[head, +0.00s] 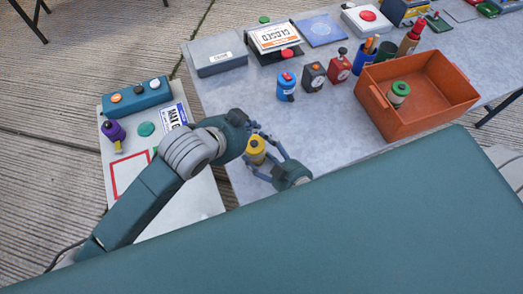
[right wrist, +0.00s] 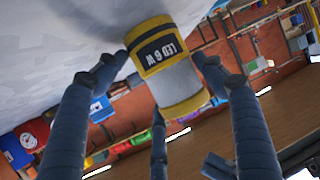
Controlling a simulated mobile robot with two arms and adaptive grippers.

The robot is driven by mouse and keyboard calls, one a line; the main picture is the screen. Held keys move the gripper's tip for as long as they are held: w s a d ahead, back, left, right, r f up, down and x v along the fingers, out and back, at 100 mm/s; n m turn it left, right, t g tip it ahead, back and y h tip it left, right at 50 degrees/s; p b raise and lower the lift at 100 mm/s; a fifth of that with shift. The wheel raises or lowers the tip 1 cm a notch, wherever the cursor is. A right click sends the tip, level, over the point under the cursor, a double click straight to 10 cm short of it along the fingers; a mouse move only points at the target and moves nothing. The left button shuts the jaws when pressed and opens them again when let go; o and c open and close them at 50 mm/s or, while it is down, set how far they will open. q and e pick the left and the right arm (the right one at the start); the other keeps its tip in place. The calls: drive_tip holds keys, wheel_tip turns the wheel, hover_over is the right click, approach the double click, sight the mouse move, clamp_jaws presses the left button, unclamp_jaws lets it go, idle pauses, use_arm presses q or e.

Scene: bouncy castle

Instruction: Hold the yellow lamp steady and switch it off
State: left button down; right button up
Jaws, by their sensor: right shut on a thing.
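The yellow lamp (head: 256,150) stands at the front left of the grey table (head: 330,120), between my two grippers. In the right wrist view the lamp (right wrist: 178,88) shows a yellow and grey body with a dark "LED 6 W" label, upside down. My right gripper (head: 264,160) comes from the lower right and is shut on the lamp, with fingers on both sides of it in the right wrist view (right wrist: 165,62). My left gripper (head: 258,131) is just above and behind the lamp, its fingers close to the lamp's top. Whether they touch or are closed is unclear.
Blue (head: 286,87), black (head: 313,76) and red (head: 339,68) lamps stand in a row behind. An orange bin (head: 440,112) at right holds a green lamp (head: 398,94). A purple lamp (head: 113,132) and a blue button box (head: 136,97) are on the white board at left.

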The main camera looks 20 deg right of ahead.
drive_tip(key=shift+s+f, duration=0.1)
drive_tip(key=o, duration=1.5)
